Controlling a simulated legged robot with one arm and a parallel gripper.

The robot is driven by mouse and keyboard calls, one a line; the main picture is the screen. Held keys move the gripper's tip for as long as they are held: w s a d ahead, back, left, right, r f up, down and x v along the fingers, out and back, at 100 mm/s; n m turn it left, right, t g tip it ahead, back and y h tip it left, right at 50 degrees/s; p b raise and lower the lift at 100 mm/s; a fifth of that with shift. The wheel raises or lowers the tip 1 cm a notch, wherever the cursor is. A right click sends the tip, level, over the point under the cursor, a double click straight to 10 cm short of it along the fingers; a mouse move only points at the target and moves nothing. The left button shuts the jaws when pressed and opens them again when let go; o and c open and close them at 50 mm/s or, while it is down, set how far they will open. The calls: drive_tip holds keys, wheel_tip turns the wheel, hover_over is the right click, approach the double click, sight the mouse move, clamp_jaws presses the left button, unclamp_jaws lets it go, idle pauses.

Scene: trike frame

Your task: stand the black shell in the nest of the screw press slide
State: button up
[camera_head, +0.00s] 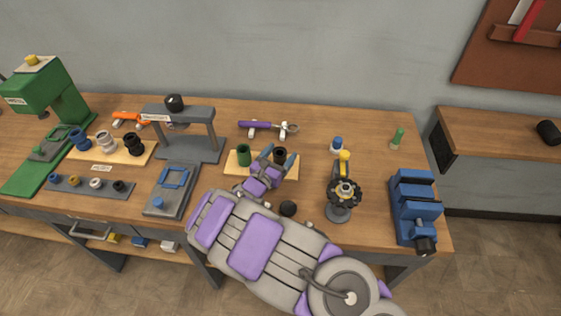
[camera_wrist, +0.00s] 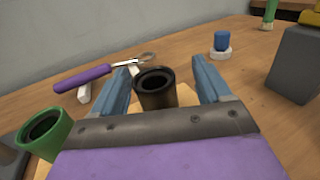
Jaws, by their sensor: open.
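A black shell (camera_head: 281,154), a hollow cylinder, stands upright on a small wooden board (camera_head: 234,168) at mid-table. My gripper (camera_head: 278,158) is open, with its blue fingers around the shell. In the wrist view the shell (camera_wrist: 156,92) is between the fingers, nearer the left one, with a clear gap on the right. A green shell (camera_head: 243,155) stands to its left; it also shows in the wrist view (camera_wrist: 44,133). A grey press (camera_head: 188,115) with a black knob stands farther left. Its slide (camera_head: 158,203) extends forward, with a blue rectangular frame (camera_head: 174,178) on it.
A green press (camera_head: 45,90) stands far left. Another board (camera_head: 85,152) holds blue, white and black shells. A purple-handled tool (camera_head: 262,126) lies behind my gripper. A black ball (camera_head: 288,208), a grey stand (camera_head: 342,200) and a blue vise (camera_head: 415,208) are to the right.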

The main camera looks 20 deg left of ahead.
drive_tip(key=shift+w+d+f, duration=0.1)
drive_tip(key=shift+w, duration=0.55)
drive_tip(key=shift+a+f, duration=0.1)
drive_tip(key=shift+a, duration=0.65)
drive_tip(key=shift+c, duration=0.2)
drive_tip(key=shift+d, duration=0.6)
drive_tip(key=c, duration=0.8)
drive_tip(key=shift+a, duration=0.35)
drive_tip(key=c, duration=0.4)
drive_tip(key=shift+c, duration=0.2)
